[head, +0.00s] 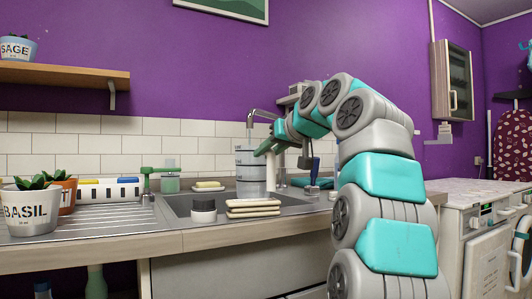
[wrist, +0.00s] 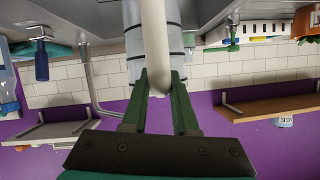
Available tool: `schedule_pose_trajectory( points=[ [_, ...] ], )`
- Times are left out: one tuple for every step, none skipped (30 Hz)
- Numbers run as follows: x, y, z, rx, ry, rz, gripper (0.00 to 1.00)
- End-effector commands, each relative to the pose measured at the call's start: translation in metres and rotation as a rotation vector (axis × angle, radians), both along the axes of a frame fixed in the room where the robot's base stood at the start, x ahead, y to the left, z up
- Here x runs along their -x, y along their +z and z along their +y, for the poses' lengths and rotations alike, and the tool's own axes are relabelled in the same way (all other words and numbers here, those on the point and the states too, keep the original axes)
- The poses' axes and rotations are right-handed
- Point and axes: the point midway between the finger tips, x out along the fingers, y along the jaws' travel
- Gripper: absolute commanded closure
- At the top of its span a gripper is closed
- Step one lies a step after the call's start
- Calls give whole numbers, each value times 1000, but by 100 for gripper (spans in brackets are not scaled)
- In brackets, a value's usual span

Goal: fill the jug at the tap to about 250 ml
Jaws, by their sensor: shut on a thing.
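The jug (head: 251,172) is a clear, greyish vessel with dark measuring lines, upright over the sink (head: 182,205). The metal tap (head: 265,114) arches above it, its spout end over the jug's top. My gripper (head: 270,146), with green fingers, is at the jug's right side. In the wrist view, which is upside down, my gripper (wrist: 158,92) is shut on the jug's pale handle (wrist: 155,45), with the lined jug wall (wrist: 174,28) behind. The tap's pipe (wrist: 91,80) also shows there. I cannot tell the water level, or whether water runs.
Stacked pale slabs (head: 253,208) and a dark-and-white round item (head: 203,211) stand at the sink's front edge. A wooden shelf (head: 65,75) hangs above.

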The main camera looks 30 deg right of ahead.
Motion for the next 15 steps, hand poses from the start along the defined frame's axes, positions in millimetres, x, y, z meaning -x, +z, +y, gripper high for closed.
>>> schedule_pose_trajectory(
  points=[
    [0,1,1,2,3,-1,100],
    [-2,1,0,2,2,0,100],
    [-4,2,-1,2,2,0,100],
    [-6,2,-1,2,2,1,100],
    [-8,2,-2,1,2,1,100],
    [-12,2,-3,2,2,2,100],
    [-14,2,-4,2,2,2,100],
    [-17,2,-5,2,2,3,100],
    [-21,2,-6,1,2,3,100],
    [-23,1,-7,1,2,3,100],
    [-26,1,-8,1,2,3,100],
    [-29,2,-9,1,2,3,100],
    [-32,2,-10,1,2,2,100],
    [-34,2,-11,1,2,2,100],
    [-37,3,-12,1,1,1,100]
  ],
)
